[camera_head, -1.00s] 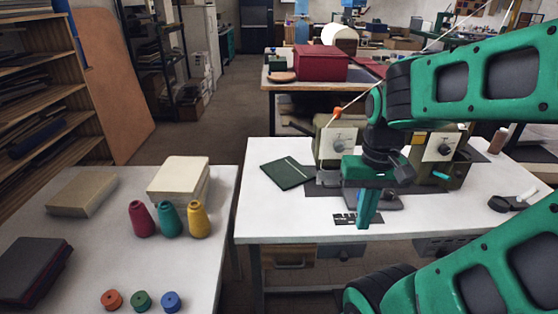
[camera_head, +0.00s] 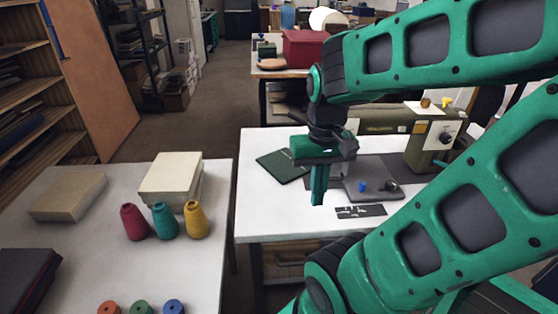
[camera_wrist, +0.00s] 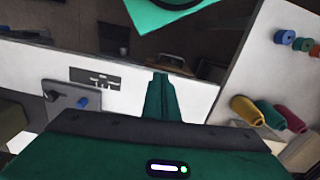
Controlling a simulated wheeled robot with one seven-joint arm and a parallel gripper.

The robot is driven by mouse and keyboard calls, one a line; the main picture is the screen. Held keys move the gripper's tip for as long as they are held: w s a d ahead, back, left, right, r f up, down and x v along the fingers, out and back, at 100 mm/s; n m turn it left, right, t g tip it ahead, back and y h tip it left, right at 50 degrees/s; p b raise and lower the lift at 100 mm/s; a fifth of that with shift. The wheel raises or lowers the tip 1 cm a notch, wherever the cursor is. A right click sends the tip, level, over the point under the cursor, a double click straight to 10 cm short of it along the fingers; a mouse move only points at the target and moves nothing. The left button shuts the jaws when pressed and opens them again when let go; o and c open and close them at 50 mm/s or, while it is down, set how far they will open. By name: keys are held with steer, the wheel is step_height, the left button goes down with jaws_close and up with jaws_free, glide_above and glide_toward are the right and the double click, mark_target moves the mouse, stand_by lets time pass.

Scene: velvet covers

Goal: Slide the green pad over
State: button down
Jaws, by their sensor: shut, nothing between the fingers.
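The green pad (camera_head: 281,166) is a flat dark green square lying on the white sewing table (camera_head: 290,225), near its back left. My gripper (camera_head: 318,200) is shut and empty, with its fingers pointing down above the table. In the picture the fingers are to the right of the pad and nearer the front. The gripper body covers the pad's right side, and I cannot tell whether it touches it. In the wrist view the shut green fingers (camera_wrist: 160,82) show against the white table, and the pad is not visible.
An olive sewing machine (camera_head: 385,120) with a grey base stands right of the pad. A small dark tool plate (camera_head: 361,211) lies in front of it. The left table holds thread cones (camera_head: 164,220), spools and boxes. The sewing table's front left is clear.

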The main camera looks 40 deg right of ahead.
steer(key=w+d+r+m+h, duration=0.1)
steer(key=w+d+r+m, duration=0.2)
steer(key=w+d+m, duration=0.4)
steer(key=m+g, duration=0.2)
steer(key=m, duration=1.1)
glide_above(289, 167)
steer(key=w+a, duration=0.4)
steer(key=a, duration=0.1)
steer(key=w+x, duration=0.1)
steer(key=x, duration=0.6)
steer(key=w+d+f+m, duration=0.1)
steer(key=w+f+m, duration=0.1)
steer(key=w+f, duration=0.1)
steer(key=w+d+f+m, duration=0.1)
steer(key=w+f+m, duration=0.4)
steer(key=f, duration=0.1)
steer(key=shift+w+d+m, duration=0.3)
steer(key=shift+w+d, duration=0.1)
steer(key=shift+f, duration=0.15)
steer(key=shift+s+d, duration=0.15)
steer(key=shift+s, duration=0.2)
steer(key=s, duration=0.3)
steer(key=s+d, duration=0.1)
steer(key=s, duration=0.7)
steer(key=shift+d, duration=0.3)
steer(key=shift+s+f, duration=0.1)
steer(key=shift+f, duration=0.7)
